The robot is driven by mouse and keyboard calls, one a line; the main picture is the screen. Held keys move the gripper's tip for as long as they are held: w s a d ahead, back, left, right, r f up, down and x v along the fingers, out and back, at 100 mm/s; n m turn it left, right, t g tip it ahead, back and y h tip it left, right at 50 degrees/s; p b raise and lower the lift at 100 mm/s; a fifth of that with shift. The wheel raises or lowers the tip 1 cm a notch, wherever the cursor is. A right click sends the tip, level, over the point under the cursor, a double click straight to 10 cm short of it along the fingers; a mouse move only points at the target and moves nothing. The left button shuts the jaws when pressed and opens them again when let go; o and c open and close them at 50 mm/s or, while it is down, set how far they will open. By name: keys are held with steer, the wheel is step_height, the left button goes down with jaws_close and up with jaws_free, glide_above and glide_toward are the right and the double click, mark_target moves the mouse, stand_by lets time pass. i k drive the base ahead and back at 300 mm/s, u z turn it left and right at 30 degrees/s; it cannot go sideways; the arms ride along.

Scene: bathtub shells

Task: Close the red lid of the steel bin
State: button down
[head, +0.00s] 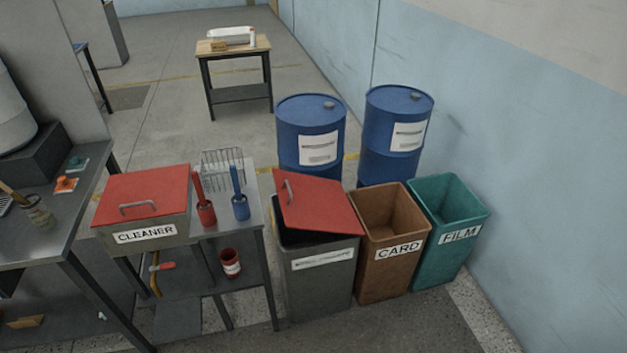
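A grey steel-looking bin (318,290) stands on the floor between the metal table and a brown bin. Its white label is too blurred to read. Its red lid (320,206) is tilted up and partly open, with a handle near its left edge. A dark gap shows between the lid and the bin's front and left rim. My gripper is not in view.
A brown CARD bin (385,275) and a teal FILM bin (440,262) stand to the right, near the wall. Two blue drums (310,125) are behind. A metal table (253,215) with red and blue brush pots is at left. Floor in front is clear.

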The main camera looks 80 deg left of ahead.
mark_target(308, 202)
steer(key=u, duration=0.15)
steer(key=i, duration=0.9)
steer(key=u, duration=0.5)
steer(key=k, duration=0.15)
steer(key=u, duration=2.1)
steer(key=k, duration=0.2)
steer(key=u, duration=1.6)
